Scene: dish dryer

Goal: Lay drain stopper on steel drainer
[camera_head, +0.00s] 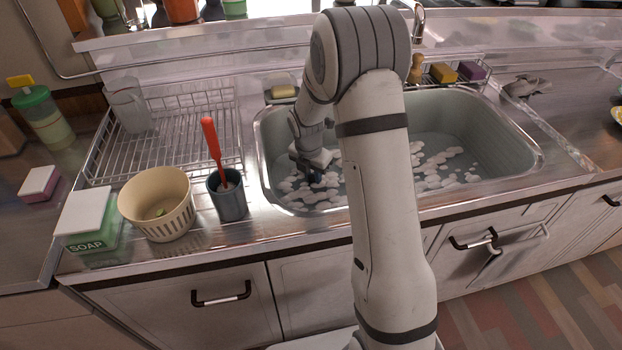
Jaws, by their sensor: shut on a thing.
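The steel drainer (172,146) is a wire rack on the counter left of the sink. A clear jug stands at its back left, and much of its middle and right is bare. My gripper (318,176) is low inside the sink, near its left part, among white foam. It is shut on what seems to be the drain stopper. The stopper itself is hidden by the gripper and foam, so its shape and whether it touches the sink floor cannot be told.
The sink (515,153) has raised walls around my gripper. A blue cup (229,203) with a red-handled brush stands between sink and drainer at the front. A cream bowl (150,200) and a soap box (88,225) stand before the drainer. The clear jug (130,108) is upright.

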